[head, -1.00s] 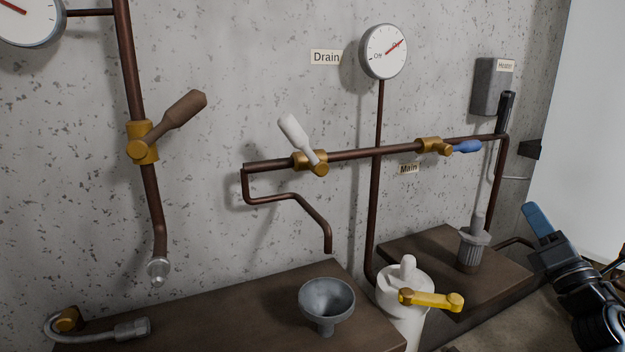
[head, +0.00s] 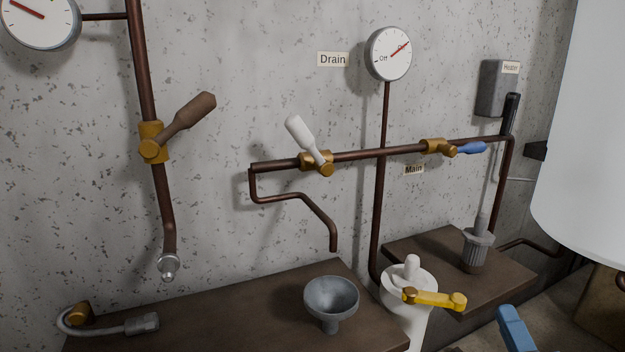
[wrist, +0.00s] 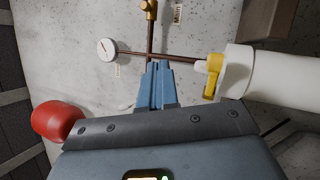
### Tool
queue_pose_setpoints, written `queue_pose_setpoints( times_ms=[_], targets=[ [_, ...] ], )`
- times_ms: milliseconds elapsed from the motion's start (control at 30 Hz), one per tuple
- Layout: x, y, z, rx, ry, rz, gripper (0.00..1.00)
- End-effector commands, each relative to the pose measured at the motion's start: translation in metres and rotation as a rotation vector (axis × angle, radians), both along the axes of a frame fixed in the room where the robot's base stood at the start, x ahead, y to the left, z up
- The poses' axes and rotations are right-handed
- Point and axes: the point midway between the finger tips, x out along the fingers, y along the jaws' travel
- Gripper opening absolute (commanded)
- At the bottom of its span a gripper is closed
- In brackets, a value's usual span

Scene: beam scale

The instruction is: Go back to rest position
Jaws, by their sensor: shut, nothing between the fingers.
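My gripper shows in the wrist view (wrist: 157,68), its two blue fingers together with nothing between them. In the head view only a blue part of it (head: 514,328) shows at the bottom right edge. It is apart from the pipes and valves. The white canister (head: 407,288) with a yellow lever (head: 434,299) stands left of it in the head view. In the wrist view the canister (wrist: 275,75) lies to the right of the fingers, and a round gauge (wrist: 107,48) is up to the left.
A concrete wall carries pipes with a brown-handled valve (head: 184,124), a white-handled valve (head: 304,139) and a blue-handled valve (head: 465,147). A grey funnel (head: 331,299) stands on a brown shelf (head: 235,318). A large pale rounded body (head: 590,140) fills the right. A red object (wrist: 57,120) is left in the wrist view.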

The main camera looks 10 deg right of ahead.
Motion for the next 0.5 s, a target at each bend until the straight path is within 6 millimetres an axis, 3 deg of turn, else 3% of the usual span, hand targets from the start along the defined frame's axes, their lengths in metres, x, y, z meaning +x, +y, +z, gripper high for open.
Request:
queue_pose_setpoints(
  times_ms=[33,200,500],
  targets=[
    [-0.019,0.016,-0.012,0.085,0.018,0.032,0.0],
    [-0.077,0.056,-0.035,0.37,0.061,0.118,0.0],
    [-0.183,0.107,-0.053,0.866,0.164,0.218,0.0]
  ],
)
